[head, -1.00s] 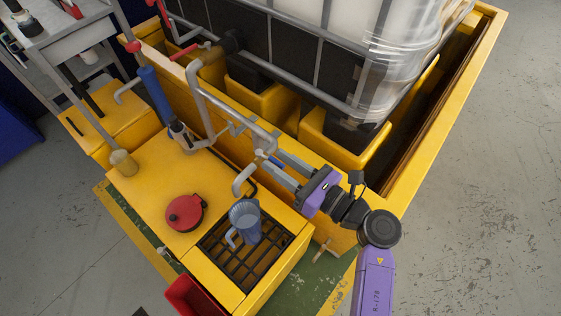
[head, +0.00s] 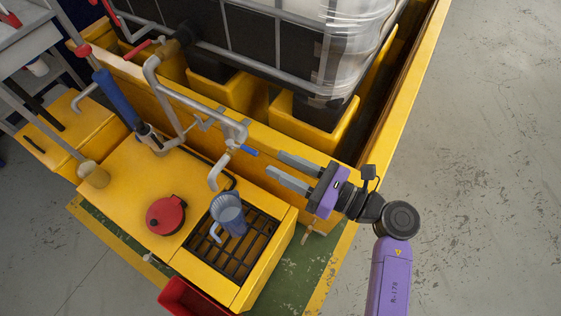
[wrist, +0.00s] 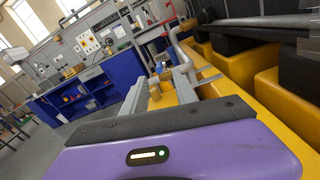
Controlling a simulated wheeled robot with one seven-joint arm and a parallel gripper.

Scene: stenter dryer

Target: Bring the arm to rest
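My gripper (head: 274,162) is open, its two grey fingers apart with nothing between them in the head view. The fingers point left toward the tap pipe (head: 232,130) and its small blue handle (head: 250,151), with a gap between fingertips and handle. In the wrist view both fingers (wrist: 161,86) also stand apart. My purple arm reaches in from the lower right. A blue clear jug (head: 228,216) stands on the black grate (head: 258,250) near the spout (head: 217,175).
The yellow bund (head: 180,108) and a caged white tank (head: 350,30) lie behind the gripper. A red lidded pot (head: 166,214) sits on the yellow top, and a red bin (head: 185,299) is below. Open grey floor (head: 480,180) is on the right.

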